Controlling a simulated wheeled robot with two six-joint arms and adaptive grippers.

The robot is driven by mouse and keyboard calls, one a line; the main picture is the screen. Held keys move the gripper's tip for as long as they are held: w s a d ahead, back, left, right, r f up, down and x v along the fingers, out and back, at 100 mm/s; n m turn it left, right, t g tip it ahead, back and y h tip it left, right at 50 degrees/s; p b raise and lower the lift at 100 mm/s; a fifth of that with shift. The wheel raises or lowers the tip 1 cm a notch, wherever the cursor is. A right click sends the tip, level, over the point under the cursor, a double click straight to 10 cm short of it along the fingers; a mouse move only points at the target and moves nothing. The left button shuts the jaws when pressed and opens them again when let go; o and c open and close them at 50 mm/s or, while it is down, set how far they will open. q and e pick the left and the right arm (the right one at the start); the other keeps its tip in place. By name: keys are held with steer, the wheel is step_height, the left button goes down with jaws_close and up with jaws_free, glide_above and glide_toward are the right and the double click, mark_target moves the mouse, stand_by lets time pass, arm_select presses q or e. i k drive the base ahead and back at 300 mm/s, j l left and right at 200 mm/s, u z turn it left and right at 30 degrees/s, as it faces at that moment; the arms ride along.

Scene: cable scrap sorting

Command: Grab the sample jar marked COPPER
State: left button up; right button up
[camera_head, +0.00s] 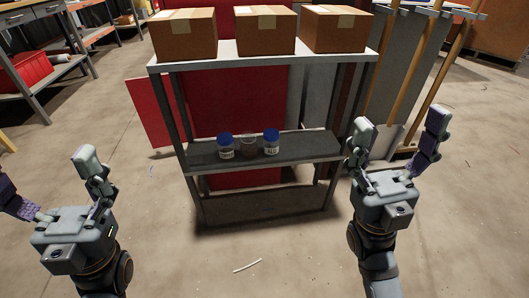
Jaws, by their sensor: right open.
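Two jars with blue lids stand upright on the middle shelf of the grey rack. The left jar (226,147) has a white label with a longer word that looks like COPPER, though it is small and blurred. The right jar (271,143) has a white label with a shorter word that I cannot read surely. My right gripper (400,130) is open and empty, in front of the rack's right side and apart from both jars. My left gripper (50,185) is open and empty at the lower left, away from the rack.
The rack's top shelf (265,51) bears three cardboard boxes (265,30). A red panel (152,112) is at the rack's left. A thin scrap (247,265) lies on the open floor in front.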

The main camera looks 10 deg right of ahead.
mark_target(226, 147)
steer(key=i+j+z, duration=0.1)
steer(key=j, duration=0.25)
steer(key=i+j+z, duration=0.1)
steer(key=i+j, duration=0.15)
steer(key=i+j+z, duration=0.1)
steer(key=j, duration=0.4)
steer(key=i+j+z, duration=0.15)
steer(key=j, duration=0.2)
steer(key=i+j+z, duration=0.1)
steer(key=j, duration=0.3)
steer(key=i+j+z, duration=0.1)
steer(key=j, duration=0.35)
steer(key=i+j+z, duration=0.1)
steer(key=j, duration=0.3)
